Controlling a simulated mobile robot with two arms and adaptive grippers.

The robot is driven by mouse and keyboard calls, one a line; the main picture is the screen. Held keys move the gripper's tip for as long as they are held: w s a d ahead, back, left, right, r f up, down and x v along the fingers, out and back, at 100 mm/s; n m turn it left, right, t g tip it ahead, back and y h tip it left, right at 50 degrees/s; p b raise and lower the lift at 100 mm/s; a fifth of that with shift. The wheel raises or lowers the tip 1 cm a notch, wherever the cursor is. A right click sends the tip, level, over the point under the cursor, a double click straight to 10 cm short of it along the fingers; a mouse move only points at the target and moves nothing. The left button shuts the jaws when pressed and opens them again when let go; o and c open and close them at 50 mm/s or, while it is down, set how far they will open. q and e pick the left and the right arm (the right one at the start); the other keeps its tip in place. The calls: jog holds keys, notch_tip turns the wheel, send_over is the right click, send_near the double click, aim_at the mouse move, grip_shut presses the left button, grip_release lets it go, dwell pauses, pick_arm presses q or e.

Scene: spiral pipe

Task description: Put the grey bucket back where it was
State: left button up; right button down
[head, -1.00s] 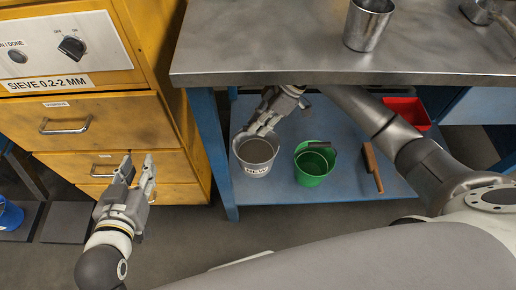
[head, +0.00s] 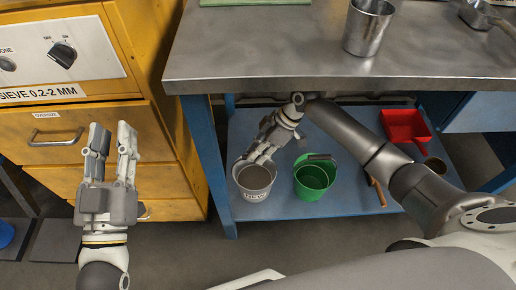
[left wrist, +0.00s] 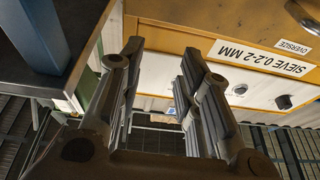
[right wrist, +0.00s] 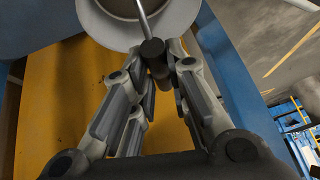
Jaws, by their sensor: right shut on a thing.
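The grey bucket (head: 255,182), with dark contents and a label on its front, is upright at the left end of the blue lower shelf (head: 300,207), under the metal bench. My right gripper (head: 253,161) reaches in under the bench top and is shut on the bucket's handle at its rim. In the right wrist view the fingers (right wrist: 158,75) close around the dark grip of the handle, with the bucket (right wrist: 95,20) beyond. Whether the bucket's base touches the shelf is hard to tell. My left gripper (head: 112,135) is open and empty in front of the yellow cabinet.
A green bucket (head: 315,178) stands just right of the grey one. The bench top (head: 290,60) overhangs the shelf; a blue leg (head: 208,165) stands at left.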

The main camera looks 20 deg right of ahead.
pick_arm(q)
jog(key=shift+s+r+t+h, duration=0.25)
jog(key=shift+r+t, duration=0.1)
jog(key=shift+r, duration=0.3)
jog(key=shift+s+r+t+h, duration=0.15)
jog(key=shift+s+r+t, duration=0.15)
jog(key=shift+r, duration=0.3)
pick_arm(e)
jog(key=shift+w+f, duration=0.1)
jog(key=shift+f, duration=0.6)
jog(key=c, duration=1.4)
grip_release()
jog(key=shift+f, duration=0.1)
pick_arm(q)
jog(key=shift+r, duration=0.1)
